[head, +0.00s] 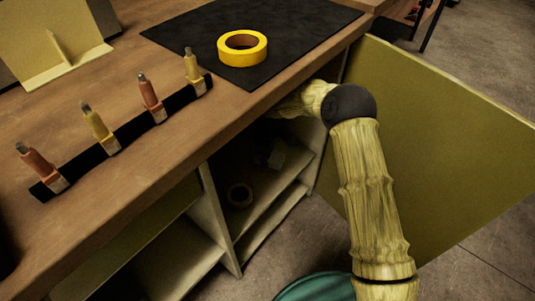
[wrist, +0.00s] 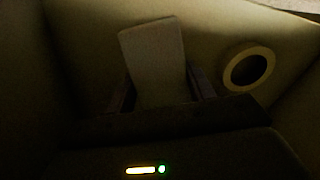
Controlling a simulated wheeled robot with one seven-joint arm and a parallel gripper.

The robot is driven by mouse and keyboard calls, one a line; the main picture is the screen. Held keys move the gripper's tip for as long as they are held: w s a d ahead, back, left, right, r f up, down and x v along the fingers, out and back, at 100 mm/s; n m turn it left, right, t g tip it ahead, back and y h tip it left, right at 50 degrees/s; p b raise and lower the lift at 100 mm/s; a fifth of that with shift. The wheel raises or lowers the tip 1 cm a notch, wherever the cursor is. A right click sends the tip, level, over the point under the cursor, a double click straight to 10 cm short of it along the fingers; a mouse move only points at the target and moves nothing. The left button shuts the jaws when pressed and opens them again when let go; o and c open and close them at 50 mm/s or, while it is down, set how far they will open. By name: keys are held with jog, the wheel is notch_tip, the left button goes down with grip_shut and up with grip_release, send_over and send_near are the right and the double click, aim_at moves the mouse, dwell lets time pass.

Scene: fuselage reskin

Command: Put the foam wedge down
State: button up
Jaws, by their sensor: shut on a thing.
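The foam wedge (wrist: 153,50) is a pale, dim block in the wrist view, standing up between the two fingers of my gripper (wrist: 160,88). My gripper is shut on it, inside a dark cabinet compartment. In the head view my arm reaches under the worktop into the open cabinet, and the worktop edge hides part of it. A faint pale shape (head: 277,155) in there may be the wedge or my gripper. I cannot tell whether the wedge touches the shelf.
A tape roll (wrist: 248,68) lies right of the wedge; it also shows in the head view (head: 240,194). An open cabinet door (head: 450,150) stands right of my arm. Above, the worktop (head: 150,40) holds a yellow tape roll (head: 242,47) on a black mat (head: 300,20) and several racked tools.

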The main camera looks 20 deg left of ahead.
notch_tip(320, 180, down, 4)
jog(key=b, duration=0.3)
jog(key=shift+w+f, duration=0.1)
jog(key=shift+f, duration=0.1)
jog(key=shift+f+b, duration=0.35)
jog(key=shift+f, duration=0.2)
dwell(0.4)
jog(key=o, duration=1.1)
jog(key=shift+r+p, duration=2)
jog(key=shift+r, duration=1.75)
